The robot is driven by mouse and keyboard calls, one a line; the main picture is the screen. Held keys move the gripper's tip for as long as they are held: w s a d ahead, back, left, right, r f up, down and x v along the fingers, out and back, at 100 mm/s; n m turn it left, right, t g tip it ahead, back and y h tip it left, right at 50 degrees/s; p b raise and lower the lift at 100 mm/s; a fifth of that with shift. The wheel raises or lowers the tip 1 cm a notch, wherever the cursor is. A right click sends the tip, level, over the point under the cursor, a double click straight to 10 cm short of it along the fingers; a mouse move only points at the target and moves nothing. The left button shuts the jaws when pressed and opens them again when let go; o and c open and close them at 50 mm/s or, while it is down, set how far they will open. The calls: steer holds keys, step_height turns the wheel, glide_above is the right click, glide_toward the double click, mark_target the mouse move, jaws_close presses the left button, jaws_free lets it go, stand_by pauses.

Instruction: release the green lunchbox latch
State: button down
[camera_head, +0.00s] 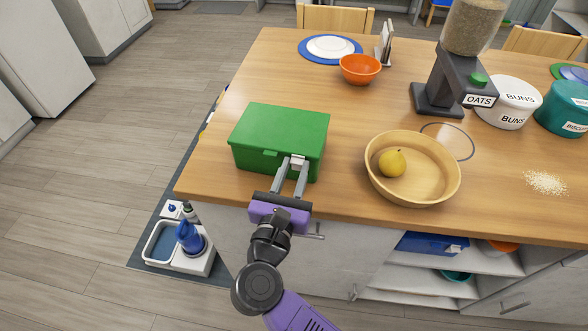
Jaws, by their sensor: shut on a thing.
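The green lunchbox (279,128) stands near the left front corner of the wooden table, its lid down. One green latch (270,153) shows on its front face, left of my fingers. My gripper (293,162) reaches in from the front edge, and its fingertips are at the right part of the lunchbox's front, just under the lid edge. The fingers are shut on a small part there, which looks like the lunchbox latch; the fingertips mostly hide it.
A wooden bowl (436,185) with a yellow fruit (392,163) stands right of the lunchbox. An oats dispenser (437,90), an orange bowl (360,69) and a white buns canister (508,103) stand farther back. The table (335,195) is bare between lunchbox and wooden bowl.

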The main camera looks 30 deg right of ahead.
mark_target(296, 165)
steer(key=shift+f, duration=0.15)
steer(key=f+t+h+b, duration=0.1)
steer(key=b, duration=0.5)
steer(key=shift+s+a+f, duration=0.2)
steer(key=t+h+b, duration=0.1)
steer(key=b, duration=0.4)
steer(key=f+t+h+b, duration=0.1)
steer(key=b, duration=0.4)
steer(key=shift+s+a+f+t, duration=0.2)
steer(key=shift+s+t, duration=0.1)
steer(key=f+t+h+b, duration=0.1)
steer(key=t+b, duration=0.1)
steer(key=b, duration=0.8)
steer(key=shift+s+a+h, duration=0.1)
steer(key=shift+a+h, duration=0.05)
steer(key=shift+h, duration=0.25)
steer(key=shift+f+t+h+b, duration=0.15)
steer(key=shift+t+h+b, duration=0.15)
steer(key=shift+b, duration=1.45)
steer(key=shift+t+h+b, duration=0.4)
steer(key=shift+b, duration=0.8)
steer(key=c, duration=1.1)
jaws_free()
